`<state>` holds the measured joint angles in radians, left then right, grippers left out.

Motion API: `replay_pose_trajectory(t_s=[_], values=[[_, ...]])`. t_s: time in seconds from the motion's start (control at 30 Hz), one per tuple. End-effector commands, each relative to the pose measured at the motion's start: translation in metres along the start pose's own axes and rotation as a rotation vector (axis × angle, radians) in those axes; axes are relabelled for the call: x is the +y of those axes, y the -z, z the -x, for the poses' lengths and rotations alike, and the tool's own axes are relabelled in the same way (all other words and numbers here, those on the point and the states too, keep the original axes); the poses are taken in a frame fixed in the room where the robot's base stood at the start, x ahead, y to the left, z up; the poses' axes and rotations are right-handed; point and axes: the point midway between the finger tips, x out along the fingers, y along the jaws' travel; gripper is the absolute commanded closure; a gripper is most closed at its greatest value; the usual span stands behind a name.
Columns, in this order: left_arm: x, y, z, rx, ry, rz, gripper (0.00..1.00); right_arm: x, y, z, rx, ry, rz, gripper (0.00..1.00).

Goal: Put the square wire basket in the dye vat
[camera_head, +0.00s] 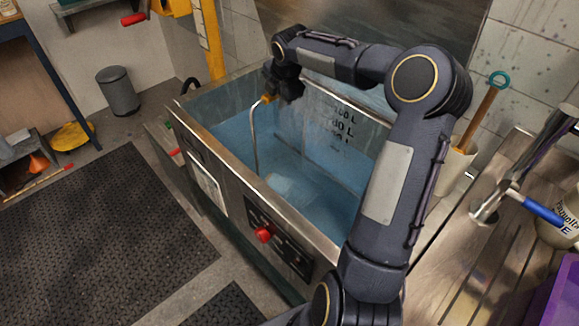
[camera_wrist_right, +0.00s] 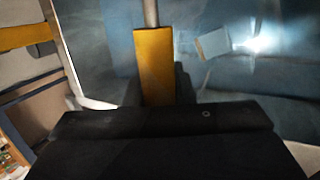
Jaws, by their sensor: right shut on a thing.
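The dye vat (camera_head: 300,243) is a steel tank with blue liquid and volume marks on its inner back wall. My right gripper (camera_head: 268,97) is over the vat, shut on a yellow handle. In the right wrist view the yellow handle (camera_wrist_right: 154,65) runs into a grey metal rod (camera_wrist_right: 151,12). In the head view the bent rod (camera_head: 254,140) drops to the blue liquid. A pale squarish patch (camera_head: 290,187) lies near its lower end, blurred by the liquid. I cannot make out wire mesh, nor tell whether this is the square basket. My left gripper is out of view.
A red knob (camera_head: 264,234) sits on the vat's front panel. A dark floor mat (camera_head: 90,235) lies at left, with a grey bin (camera_head: 119,92) behind.

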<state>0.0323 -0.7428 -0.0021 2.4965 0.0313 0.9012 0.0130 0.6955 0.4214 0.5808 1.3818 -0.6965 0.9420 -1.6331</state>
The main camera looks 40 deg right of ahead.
Motion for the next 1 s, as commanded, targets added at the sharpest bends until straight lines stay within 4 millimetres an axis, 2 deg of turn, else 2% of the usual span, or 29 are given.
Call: replay_pose_trajectory(t_s=[0.1,0.37,0.6,1.0], values=[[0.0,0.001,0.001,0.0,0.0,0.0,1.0,-0.008,0.003,-0.017,0.002,-0.001,0.002,1.0],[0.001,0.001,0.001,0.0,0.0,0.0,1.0,-0.018,0.006,-0.04,0.001,-0.001,-0.001,1.0],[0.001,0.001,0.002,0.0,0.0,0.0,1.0,-0.032,0.011,-0.071,0.001,0.0,-0.001,1.0],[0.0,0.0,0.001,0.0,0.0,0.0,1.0,-0.035,0.012,-0.078,0.0,-0.003,-0.002,1.0]])
